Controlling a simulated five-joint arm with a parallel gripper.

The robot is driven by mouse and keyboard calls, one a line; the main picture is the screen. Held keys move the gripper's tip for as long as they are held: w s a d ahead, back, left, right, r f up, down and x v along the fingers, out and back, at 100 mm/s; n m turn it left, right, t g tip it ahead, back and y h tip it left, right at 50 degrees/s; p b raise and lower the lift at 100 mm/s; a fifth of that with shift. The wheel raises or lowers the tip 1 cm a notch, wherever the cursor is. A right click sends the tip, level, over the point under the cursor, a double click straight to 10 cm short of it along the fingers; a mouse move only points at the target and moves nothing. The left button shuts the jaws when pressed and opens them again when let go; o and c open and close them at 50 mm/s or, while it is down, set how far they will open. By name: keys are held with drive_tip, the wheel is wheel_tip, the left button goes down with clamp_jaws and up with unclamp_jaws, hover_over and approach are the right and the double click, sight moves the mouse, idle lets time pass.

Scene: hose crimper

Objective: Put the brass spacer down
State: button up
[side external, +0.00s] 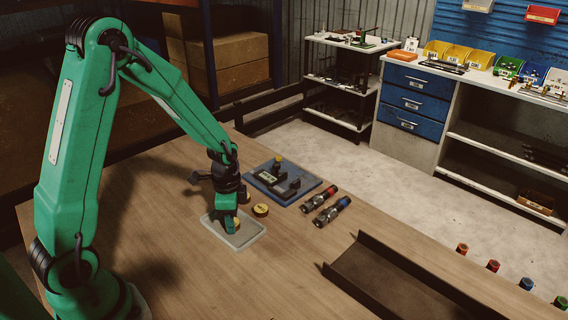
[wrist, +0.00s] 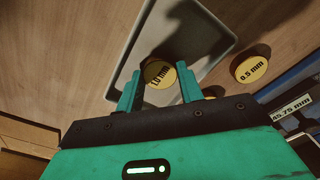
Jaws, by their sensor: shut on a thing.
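My gripper (side external: 229,222) points down over the shallow grey tray (side external: 251,236) on the wooden table. In the wrist view, its two green fingers (wrist: 159,86) are shut on a round brass spacer (wrist: 160,74) marked 1.0 mm. This spacer (side external: 237,223) shows beside the fingers in the side view, within the tray's outline. I cannot tell whether it touches the tray floor. A second brass spacer (wrist: 251,69), marked 0.5 mm, lies on the table outside the tray. A third brass spacer (side external: 243,197) stands near the gripper and is mostly hidden by it in the wrist view.
A blue plate (side external: 298,173) with a dark gauge fixture sits behind the tray. Two dark hose fittings (side external: 325,205) with red and blue bands lie to its right. A dark channel-shaped chute (side external: 385,275) is at the front right. The table between tray and chute is clear.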

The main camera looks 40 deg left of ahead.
drive_tip(key=shift+f, duration=0.15)
drive_tip(key=o, duration=1.1)
wheel_tip(320, 180, up, 12)
drive_tip(key=shift+r, duration=0.15)
idle(0.6)
